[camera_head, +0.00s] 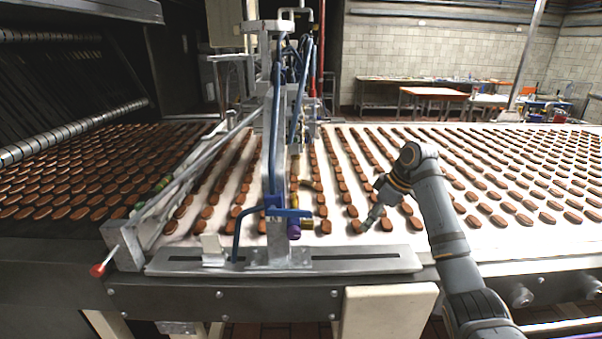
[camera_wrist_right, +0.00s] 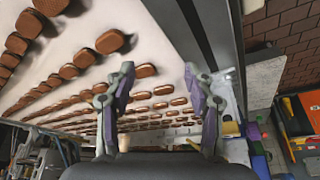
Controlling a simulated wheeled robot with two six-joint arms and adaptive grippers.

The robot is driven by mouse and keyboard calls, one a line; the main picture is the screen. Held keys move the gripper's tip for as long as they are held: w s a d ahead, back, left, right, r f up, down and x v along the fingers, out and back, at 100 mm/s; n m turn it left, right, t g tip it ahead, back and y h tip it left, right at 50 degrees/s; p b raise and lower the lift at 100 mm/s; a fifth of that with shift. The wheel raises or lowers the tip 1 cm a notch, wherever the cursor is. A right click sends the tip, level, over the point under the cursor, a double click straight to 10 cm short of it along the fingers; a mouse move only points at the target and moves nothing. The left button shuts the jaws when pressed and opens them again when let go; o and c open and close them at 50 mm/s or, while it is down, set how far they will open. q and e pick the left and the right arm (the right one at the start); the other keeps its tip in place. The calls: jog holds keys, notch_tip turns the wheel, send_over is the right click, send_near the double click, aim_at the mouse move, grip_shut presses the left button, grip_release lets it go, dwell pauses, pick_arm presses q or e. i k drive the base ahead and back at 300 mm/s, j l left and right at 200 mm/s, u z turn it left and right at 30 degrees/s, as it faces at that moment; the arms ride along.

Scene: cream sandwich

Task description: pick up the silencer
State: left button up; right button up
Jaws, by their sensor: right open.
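My right gripper (camera_head: 366,222) is low over the white belt, to the right of the blue-and-metal machine head. I cannot pick out the silencer for certain. A small purple cylindrical part (camera_head: 293,231) hangs at the lower front of the machine head, below a brass-coloured tube (camera_head: 293,192). It is apart from my gripper, to its left. My left gripper is not in view.
Rows of brown biscuits (camera_head: 490,208) cover the white belt (camera_head: 460,237). A slotted metal plate (camera_head: 360,265) runs along the front edge. A red-knobbed lever (camera_head: 98,270) stands at left. Tables (camera_head: 434,92) are at the back. An orange item (camera_wrist_right: 297,112) lies at right in the wrist view.

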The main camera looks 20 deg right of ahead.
aim_at(302, 182)
jog(key=i, duration=1.25)
